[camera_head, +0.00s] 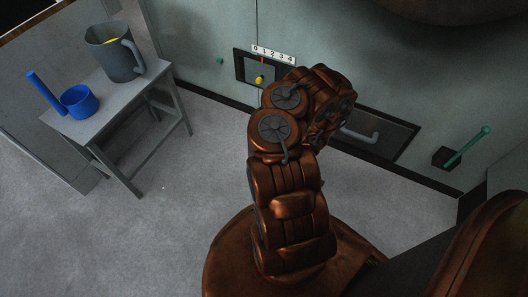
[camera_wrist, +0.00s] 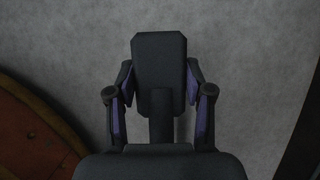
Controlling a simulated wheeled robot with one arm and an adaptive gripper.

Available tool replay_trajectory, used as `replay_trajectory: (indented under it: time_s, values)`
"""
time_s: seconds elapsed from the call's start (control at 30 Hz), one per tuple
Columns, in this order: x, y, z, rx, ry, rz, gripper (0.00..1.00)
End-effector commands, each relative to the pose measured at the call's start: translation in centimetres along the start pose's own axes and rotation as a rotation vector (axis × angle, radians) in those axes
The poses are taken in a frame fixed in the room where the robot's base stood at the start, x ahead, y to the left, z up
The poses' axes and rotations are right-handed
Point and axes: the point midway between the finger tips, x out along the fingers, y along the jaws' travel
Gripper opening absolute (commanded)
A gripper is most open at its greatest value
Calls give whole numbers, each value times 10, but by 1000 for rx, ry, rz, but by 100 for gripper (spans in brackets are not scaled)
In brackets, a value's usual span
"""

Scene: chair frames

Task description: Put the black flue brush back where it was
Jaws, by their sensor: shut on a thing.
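In the wrist view, my gripper (camera_wrist: 160,90) is shut on a dark, near-black thing with a broad block-shaped head and a narrower stem, which I take to be the black flue brush (camera_wrist: 160,58). The purple-lined fingers press on it from both sides. Pale grey floor shows behind it. In the head view my own arm covers the gripper and the brush, so their place against the wall cannot be told there.
A small grey table (camera_head: 105,99) at left bears a grey jug (camera_head: 113,60) and a blue long-handled pan (camera_head: 79,102). The wall has a numbered panel (camera_head: 272,54) with a yellow knob (camera_head: 259,80), a grey handle (camera_head: 358,135) on a dark panel, and a green lever (camera_head: 469,145). Floor between is clear.

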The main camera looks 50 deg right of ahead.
Motion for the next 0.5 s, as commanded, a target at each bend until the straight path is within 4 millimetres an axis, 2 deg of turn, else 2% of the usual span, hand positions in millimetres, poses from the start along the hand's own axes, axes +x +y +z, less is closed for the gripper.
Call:
replay_trajectory:
  time_s: [0.5]
  values:
    - [22,-30,37,-1,-2,0,19]
